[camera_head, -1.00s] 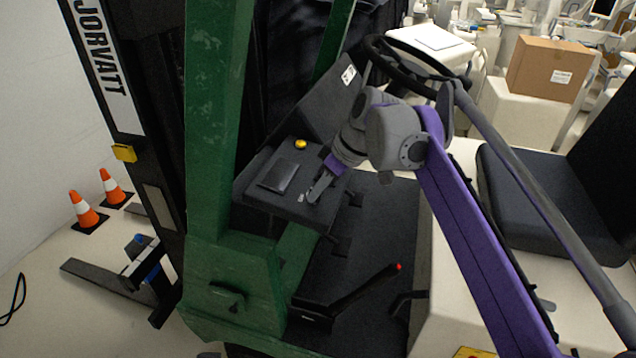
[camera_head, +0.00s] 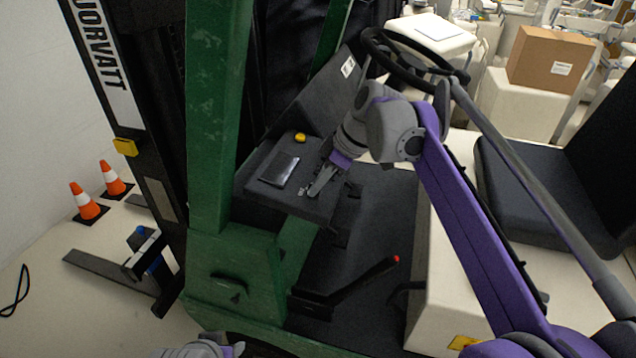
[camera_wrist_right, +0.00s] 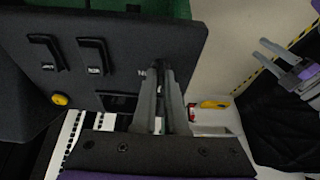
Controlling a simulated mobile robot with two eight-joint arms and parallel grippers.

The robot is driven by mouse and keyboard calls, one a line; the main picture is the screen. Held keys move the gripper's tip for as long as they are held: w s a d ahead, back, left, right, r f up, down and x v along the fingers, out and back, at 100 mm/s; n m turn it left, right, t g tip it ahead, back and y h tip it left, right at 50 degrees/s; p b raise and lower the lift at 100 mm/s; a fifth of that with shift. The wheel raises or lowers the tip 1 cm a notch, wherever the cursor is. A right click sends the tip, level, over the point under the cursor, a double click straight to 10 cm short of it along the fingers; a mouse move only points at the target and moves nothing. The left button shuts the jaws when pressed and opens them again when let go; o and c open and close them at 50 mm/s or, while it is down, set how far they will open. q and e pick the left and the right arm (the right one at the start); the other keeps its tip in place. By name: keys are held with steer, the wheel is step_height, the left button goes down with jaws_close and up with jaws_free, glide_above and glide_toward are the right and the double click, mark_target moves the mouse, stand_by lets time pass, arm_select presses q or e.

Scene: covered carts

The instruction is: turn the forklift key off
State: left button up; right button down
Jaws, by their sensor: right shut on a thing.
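The forklift's dark dash panel (camera_head: 262,195) carries a small silvery key (camera_head: 302,190) near its right edge. My right gripper (camera_head: 311,192) reaches down to the panel and is shut on the key. In the right wrist view, the two long grey fingers of my right gripper (camera_wrist_right: 160,70) point at the panel face, close together, and mostly hide the key. My left gripper (camera_wrist_right: 271,53) shows at the right of the wrist view, away from the panel, with its two fingers apart and nothing between them.
A yellow button (camera_head: 300,137) and a dark screen (camera_head: 279,169) sit on the panel. The steering wheel (camera_head: 405,62) is behind my right arm. A red-tipped lever (camera_head: 370,280) rises below. A green mast post (camera_head: 215,120) stands left, with orange cones (camera_head: 86,202) beyond.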

steer(key=c, duration=1)
jaws_free()
steer(key=shift+o, duration=0.2)
arm_select(q)
steer(key=shift+w+r+p, duration=0.55)
steer(key=shift+r+p, duration=0.05)
steer(key=shift+r, duration=0.3)
arm_select(e)
steer(key=v, duration=1)
steer(key=shift+d+r, duration=0.2)
steer(key=shift+r, duration=0.15)
steer(key=s+d+f+m+t+h, duration=0.1)
steer(key=s+d+f+m, duration=0.3)
steer(key=s+f, duration=0.3)
steer(key=s+d+f+m+t+h, duration=0.2)
steer(key=s+d+f+m, duration=0.2)
steer(key=s+f, duration=0.4)
steer(key=s+d+f+m+t+h, duration=0.1)
steer(key=s+d+f+m, duration=0.3)
steer(key=f, duration=0.8)
steer(key=s+m+h, duration=0.1)
steer(key=s+m, duration=0.1)
steer(key=s, duration=0.2)
steer(key=shift+f+m, duration=0.3)
steer(key=shift+f, duration=0.05)
